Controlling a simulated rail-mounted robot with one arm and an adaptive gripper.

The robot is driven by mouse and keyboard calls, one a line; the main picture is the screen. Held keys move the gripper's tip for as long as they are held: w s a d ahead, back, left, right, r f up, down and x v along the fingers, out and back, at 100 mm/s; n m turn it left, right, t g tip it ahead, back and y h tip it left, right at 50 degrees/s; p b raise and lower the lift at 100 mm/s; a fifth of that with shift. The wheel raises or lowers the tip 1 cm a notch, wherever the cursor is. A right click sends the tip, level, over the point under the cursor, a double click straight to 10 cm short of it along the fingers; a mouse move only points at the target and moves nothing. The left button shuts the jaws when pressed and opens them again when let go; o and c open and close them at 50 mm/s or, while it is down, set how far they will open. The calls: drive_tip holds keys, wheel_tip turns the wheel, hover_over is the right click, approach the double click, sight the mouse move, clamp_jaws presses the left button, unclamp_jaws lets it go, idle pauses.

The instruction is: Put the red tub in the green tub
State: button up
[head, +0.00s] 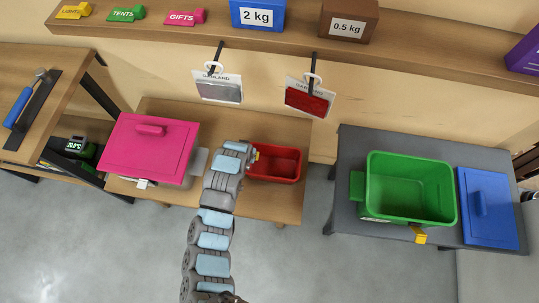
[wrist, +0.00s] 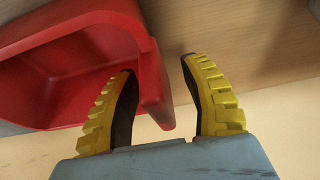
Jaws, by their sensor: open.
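The red tub (head: 283,164) stands open and looks empty on a wooden bench; my forearm and gripper partly cover its left end. My gripper (head: 255,154) is at that left end. In the wrist view, my gripper (wrist: 160,68) is open, one yellow finger over the inside of the red tub (wrist: 60,70) and the other outside, with the tub's wall between them. I cannot tell whether either finger touches it. The green tub (head: 408,190) stands upright, open and empty on a grey table to the right.
A pink-lidded tub (head: 150,155) sits left of my arm on the bench (head: 262,208). A blue lid (head: 490,207) lies right of the green tub. A shelf (head: 220,35) with hanging tags (head: 310,97) runs above. A floor gap separates bench and grey table (head: 350,222).

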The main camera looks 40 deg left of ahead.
drive_tip(key=shift+f, duration=0.1)
clamp_jaws()
idle(0.4)
